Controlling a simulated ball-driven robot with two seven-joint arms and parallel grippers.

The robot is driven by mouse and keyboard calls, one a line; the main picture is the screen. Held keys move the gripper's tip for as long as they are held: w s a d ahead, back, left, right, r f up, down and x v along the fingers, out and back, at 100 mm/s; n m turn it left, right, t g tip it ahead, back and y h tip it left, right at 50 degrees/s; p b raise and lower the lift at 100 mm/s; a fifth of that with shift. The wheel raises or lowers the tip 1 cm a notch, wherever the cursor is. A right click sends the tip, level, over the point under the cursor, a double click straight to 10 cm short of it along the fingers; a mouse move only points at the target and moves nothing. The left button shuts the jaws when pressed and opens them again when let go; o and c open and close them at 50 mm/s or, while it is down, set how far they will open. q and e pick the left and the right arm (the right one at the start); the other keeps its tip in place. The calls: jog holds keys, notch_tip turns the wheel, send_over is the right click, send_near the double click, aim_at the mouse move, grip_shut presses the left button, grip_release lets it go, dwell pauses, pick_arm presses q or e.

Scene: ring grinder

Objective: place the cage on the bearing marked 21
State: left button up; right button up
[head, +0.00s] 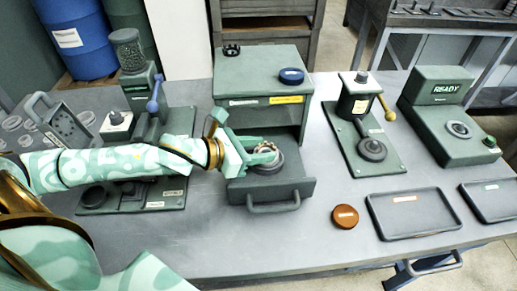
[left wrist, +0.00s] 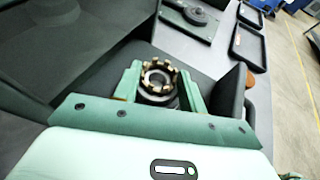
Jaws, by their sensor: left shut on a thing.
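My left gripper (head: 262,152) is shut on the cage, a small tan crown-like ring (head: 262,147), above the pulled-out drawer of a green machine. In the left wrist view the cage (left wrist: 158,77) sits between the two green fingers (left wrist: 158,90), its teeth facing the camera. A grey round bearing-like part (head: 270,161) lies under the cage on the drawer, partly hidden by the gripper. Whether the cage touches it I cannot tell. No mark 21 can be read in either view. My right gripper is not in view.
The drawer (head: 295,190) has a front handle. A dark notched ring (head: 231,50) and a blue disc (head: 291,76) sit on the machine's top. An orange-brown disc (head: 345,216), a grey tray (head: 412,237) and a yellow-levered fixture (head: 338,128) stand to the right. The front table is clear.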

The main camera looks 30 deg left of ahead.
pick_arm(q)
jog(key=shift+f, duration=0.1)
jog(key=o, duration=0.9)
jog(key=shift+o, duration=0.2)
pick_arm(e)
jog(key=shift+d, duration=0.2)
pick_arm(q)
jog(key=shift+r, duration=0.2)
jog(key=p+v, duration=0.7)
jog(key=v, duration=0.5)
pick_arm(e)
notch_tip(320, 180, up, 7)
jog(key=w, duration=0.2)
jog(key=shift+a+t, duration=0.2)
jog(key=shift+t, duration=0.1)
pick_arm(q)
jog(key=shift+s+d+f, duration=0.1)
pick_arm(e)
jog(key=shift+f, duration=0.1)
